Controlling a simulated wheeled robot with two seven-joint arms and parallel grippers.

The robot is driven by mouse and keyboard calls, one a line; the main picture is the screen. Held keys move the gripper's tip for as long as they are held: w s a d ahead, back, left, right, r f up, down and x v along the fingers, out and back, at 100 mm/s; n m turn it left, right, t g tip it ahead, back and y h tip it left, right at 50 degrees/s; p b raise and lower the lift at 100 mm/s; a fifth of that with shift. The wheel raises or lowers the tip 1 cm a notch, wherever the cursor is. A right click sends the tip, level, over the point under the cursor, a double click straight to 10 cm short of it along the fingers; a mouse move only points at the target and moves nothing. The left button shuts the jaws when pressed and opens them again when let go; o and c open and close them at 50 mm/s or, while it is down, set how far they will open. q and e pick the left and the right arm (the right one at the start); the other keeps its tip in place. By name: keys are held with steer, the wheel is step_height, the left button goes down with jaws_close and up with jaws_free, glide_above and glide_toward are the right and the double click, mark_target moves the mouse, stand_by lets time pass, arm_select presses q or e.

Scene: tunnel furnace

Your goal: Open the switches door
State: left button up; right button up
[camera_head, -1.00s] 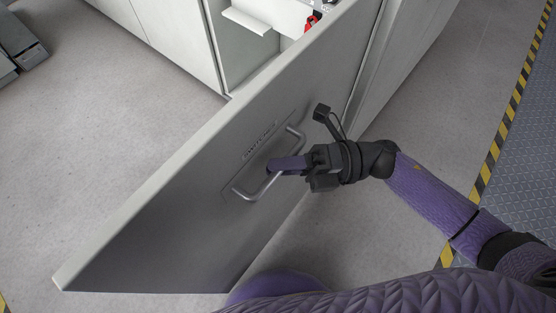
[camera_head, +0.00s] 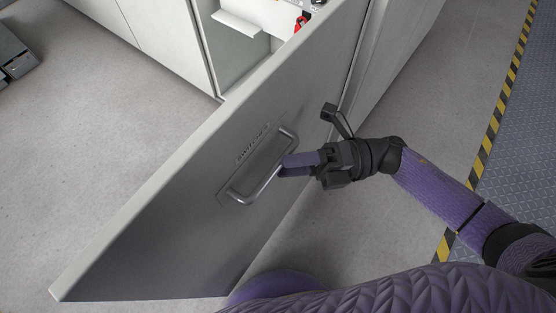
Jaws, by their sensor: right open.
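The switches door (camera_head: 190,190) is a pale grey panel standing swung open from its cabinet, with its free edge at the lower left. A metal bar handle (camera_head: 264,180) sits on its face beside a small label (camera_head: 253,143). My right gripper (camera_head: 283,165) is open at the right side of the handle, its purple fingertips close to the bar. I cannot tell whether they touch it. My left gripper does not show.
The open cabinet (camera_head: 232,60) behind the door shows a shelf (camera_head: 237,23) and a red part (camera_head: 300,22). Grey floor (camera_head: 90,130) is clear at the left. A yellow-black stripe (camera_head: 492,120) runs along the right. Dark boxes (camera_head: 14,52) stand at the far left.

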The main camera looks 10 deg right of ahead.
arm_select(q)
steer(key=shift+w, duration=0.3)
arm_select(e)
steer(key=d+f, duration=0.1)
steer(key=d, duration=0.6)
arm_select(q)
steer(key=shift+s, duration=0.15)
arm_select(e)
steer(key=shift+s, duration=0.1)
